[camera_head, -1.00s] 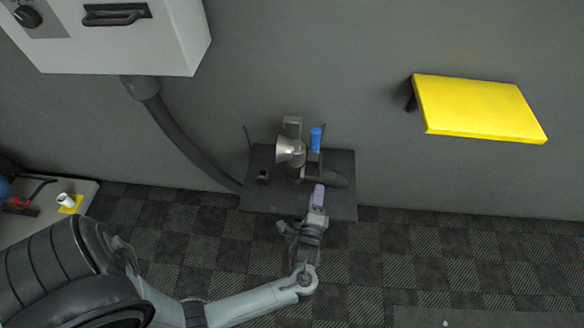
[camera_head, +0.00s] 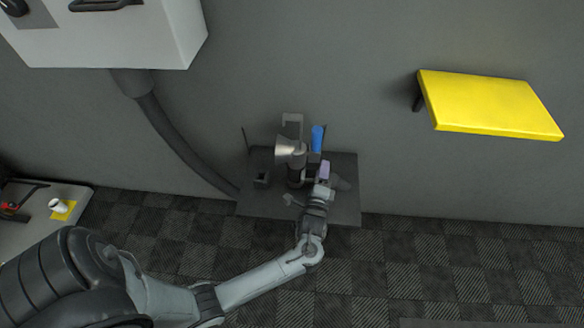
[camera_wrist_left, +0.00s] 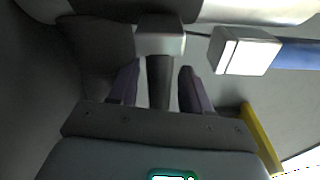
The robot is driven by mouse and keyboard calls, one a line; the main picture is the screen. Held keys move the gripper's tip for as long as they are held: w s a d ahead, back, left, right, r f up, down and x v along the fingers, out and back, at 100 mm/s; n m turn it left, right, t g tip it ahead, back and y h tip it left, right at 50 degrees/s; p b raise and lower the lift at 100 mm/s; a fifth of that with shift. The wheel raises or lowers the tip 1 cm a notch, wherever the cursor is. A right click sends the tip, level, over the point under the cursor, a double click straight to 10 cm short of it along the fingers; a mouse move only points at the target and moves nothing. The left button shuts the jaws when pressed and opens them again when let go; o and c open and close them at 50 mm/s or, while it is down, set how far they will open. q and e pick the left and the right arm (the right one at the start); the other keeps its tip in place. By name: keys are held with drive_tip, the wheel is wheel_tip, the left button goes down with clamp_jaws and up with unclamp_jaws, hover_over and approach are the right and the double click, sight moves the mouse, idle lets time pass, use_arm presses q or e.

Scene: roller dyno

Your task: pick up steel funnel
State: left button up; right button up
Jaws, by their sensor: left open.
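The steel funnel (camera_head: 287,147) is a shiny grey cone on a dark stand on the small dark shelf (camera_head: 260,208) by the wall. My left gripper (camera_head: 323,168) reaches over the shelf, to the right of the funnel and slightly nearer. In the left wrist view my left gripper (camera_wrist_left: 158,88) is open, with a dark post and a grey block between or beyond its purple fingers. A pale curved metal surface crosses the top there; I cannot tell whether it is the funnel. My right gripper is not in view.
A blue-handled tool (camera_head: 317,138) stands close beside the funnel; its blue handle shows at the right of the wrist view (camera_wrist_left: 300,53). A white cabinet (camera_head: 110,35) with a thick hose (camera_head: 175,140) is upper left. A yellow wall shelf (camera_head: 490,105) is right, a side table (camera_head: 30,220) left.

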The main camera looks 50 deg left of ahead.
use_arm(q)
clamp_jaws()
idle(0.6)
drive_tip(key=shift+r, duration=0.1)
